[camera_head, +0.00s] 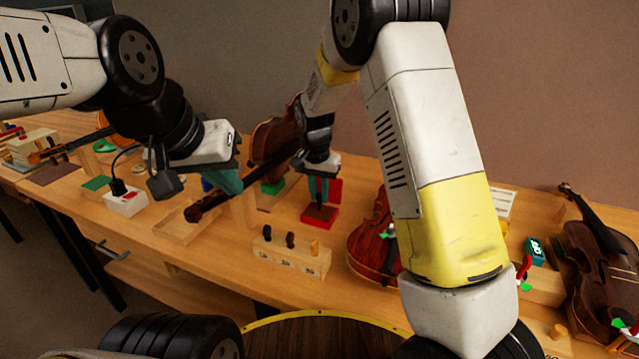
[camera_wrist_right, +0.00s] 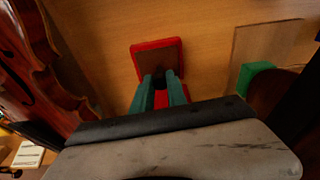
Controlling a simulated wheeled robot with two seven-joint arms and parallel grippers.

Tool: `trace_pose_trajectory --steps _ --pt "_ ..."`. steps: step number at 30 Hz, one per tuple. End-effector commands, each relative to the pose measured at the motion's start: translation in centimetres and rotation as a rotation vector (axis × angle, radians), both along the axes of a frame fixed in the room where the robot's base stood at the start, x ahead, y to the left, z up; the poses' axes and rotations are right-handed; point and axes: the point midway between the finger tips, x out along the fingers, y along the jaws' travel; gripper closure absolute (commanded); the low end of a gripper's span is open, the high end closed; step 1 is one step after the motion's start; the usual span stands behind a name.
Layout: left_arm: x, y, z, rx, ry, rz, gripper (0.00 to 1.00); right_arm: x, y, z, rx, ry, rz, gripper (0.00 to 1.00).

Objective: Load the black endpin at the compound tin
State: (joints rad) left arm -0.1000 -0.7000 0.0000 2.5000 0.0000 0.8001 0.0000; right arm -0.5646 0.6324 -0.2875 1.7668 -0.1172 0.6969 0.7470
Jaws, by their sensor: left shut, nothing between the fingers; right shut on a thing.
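The compound tin (camera_head: 319,215) is an open red tin with brown filling on the bench, and its red lid stands up behind it. In the right wrist view the tin (camera_wrist_right: 157,58) lies just past my fingertips. My right gripper (camera_head: 321,200) points down over the tin, with its teal fingers (camera_wrist_right: 165,88) shut on a small dark piece, apparently the black endpin (camera_wrist_right: 172,76). The piece is mostly hidden between the fingers, and I cannot tell if it touches the filling. My left gripper (camera_head: 228,184) is shut and empty, left of the tin near a violin neck.
A wooden block (camera_head: 290,256) with several small pegs stands in front of the tin. A violin (camera_head: 368,240) lies right of the tin, and another violin (camera_head: 600,265) is at the far right. A white switch box (camera_head: 125,203) sits left.

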Motion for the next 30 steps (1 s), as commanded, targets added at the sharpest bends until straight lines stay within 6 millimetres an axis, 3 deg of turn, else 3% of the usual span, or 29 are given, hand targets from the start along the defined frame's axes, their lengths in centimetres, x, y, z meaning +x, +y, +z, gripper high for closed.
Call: trace_pose_trajectory --steps 24,30 --pt "0.0 0.0 0.0 0.0 0.0 0.0 1.0 0.0 0.0 6.3 0.001 -0.001 0.0 1.0" --pt "0.0 0.0 0.0 0.0 0.0 0.0 1.0 -0.1 0.0 6.9 -0.001 0.001 0.0 1.0"
